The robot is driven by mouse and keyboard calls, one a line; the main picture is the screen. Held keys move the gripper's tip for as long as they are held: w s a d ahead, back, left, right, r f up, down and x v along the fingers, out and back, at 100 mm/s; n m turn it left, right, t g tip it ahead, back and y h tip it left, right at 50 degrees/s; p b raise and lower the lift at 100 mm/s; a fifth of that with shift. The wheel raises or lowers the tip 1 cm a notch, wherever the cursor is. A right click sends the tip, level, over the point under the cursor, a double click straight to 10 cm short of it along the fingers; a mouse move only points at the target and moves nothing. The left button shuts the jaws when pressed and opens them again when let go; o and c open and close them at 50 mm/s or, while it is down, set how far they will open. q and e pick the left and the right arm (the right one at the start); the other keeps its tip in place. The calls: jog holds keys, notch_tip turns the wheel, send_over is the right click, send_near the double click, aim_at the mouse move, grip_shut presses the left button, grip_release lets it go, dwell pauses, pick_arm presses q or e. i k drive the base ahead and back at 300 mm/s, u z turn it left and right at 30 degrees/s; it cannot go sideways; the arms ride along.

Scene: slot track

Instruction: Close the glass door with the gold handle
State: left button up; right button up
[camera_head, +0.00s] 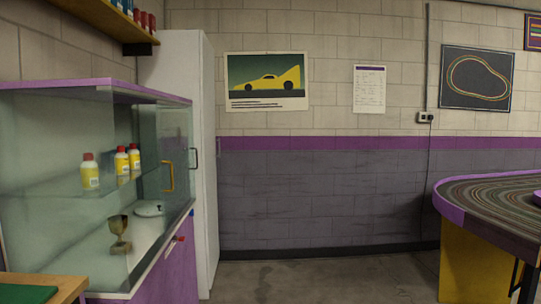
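A glass display case (90,88) with a purple top and a purple base stands at the left. Its gold handle (168,177) is an upright bar on a glass panel (152,150) toward the far end of the case. I cannot tell clearly from here how far that panel stands open. A dark handle (194,158) shows farther right, near the case's far corner. Neither of my grippers is in view.
A white cabinet (205,150) stands behind. A track table (470,205) is at right; the floor (320,278) between is clear.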

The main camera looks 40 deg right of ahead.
aim_at(185, 197)
jog(key=z, duration=0.45)
jog(key=i, duration=0.75)
jog(key=z, duration=1)
jog(key=i, duration=1.9)
jog(key=u, duration=0.7)
jog(key=i, duration=1.15)
jog(key=u, duration=0.85)
